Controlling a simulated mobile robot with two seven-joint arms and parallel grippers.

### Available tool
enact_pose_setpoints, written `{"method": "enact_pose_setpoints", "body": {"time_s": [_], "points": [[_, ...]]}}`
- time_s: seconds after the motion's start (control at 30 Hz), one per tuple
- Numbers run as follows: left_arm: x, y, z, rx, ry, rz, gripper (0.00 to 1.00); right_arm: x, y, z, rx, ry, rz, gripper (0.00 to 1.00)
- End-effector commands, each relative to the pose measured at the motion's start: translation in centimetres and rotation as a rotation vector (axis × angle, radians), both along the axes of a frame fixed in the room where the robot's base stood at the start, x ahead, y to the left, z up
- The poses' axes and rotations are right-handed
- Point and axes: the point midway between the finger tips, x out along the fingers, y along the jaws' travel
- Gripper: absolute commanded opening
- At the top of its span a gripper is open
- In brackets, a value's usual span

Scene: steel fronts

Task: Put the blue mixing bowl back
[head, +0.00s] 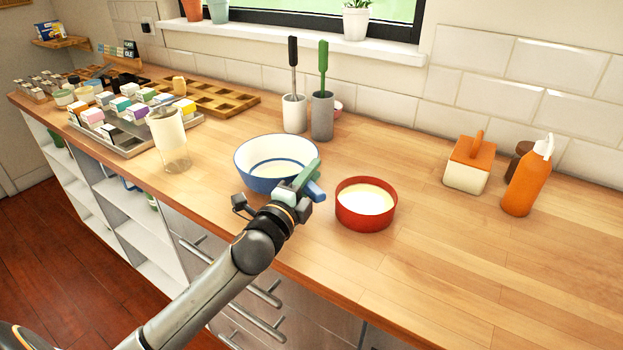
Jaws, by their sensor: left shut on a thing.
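The blue mixing bowl (262,184), blue outside with a pale inside and a blue rim, is at the middle of the wooden counter. My left gripper (310,182) is at its right front side, shut on the bowl at its near-right edge. The gripper and wrist hide that part of the bowl, so the exact hold is hard to see. I cannot tell if the bowl touches the counter. My right gripper is not in view.
A red round tin (365,218) with cream contents stands close to the right of my gripper. A glass jar (171,150) is left of the bowl; two brush holders (294,114) stand behind. An orange bottle (523,184) is at right. The right front counter (480,270) is clear.

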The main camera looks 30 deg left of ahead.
Motion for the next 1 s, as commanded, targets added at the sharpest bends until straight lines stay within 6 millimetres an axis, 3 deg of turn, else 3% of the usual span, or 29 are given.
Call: {"method": "enact_pose_setpoints", "body": {"time_s": [0.37, 0.4, 0.67, 1.0], "points": [[-0.02, 0.02, -0.5, 0.002, -0.004, 0.0, 0.0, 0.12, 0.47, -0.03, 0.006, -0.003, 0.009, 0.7], [-0.03, 0.02, -0.65, 0.0, -0.002, 0.0, 0.27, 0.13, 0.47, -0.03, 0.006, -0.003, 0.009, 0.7], [-0.03, 0.03, -0.57, 0.0, -0.002, 0.001, 0.55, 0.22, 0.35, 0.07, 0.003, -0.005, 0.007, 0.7], [-0.2, 0.01, -0.27, 0.001, -0.001, 0.0, 0.55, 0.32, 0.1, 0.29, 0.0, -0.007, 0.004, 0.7]]}}
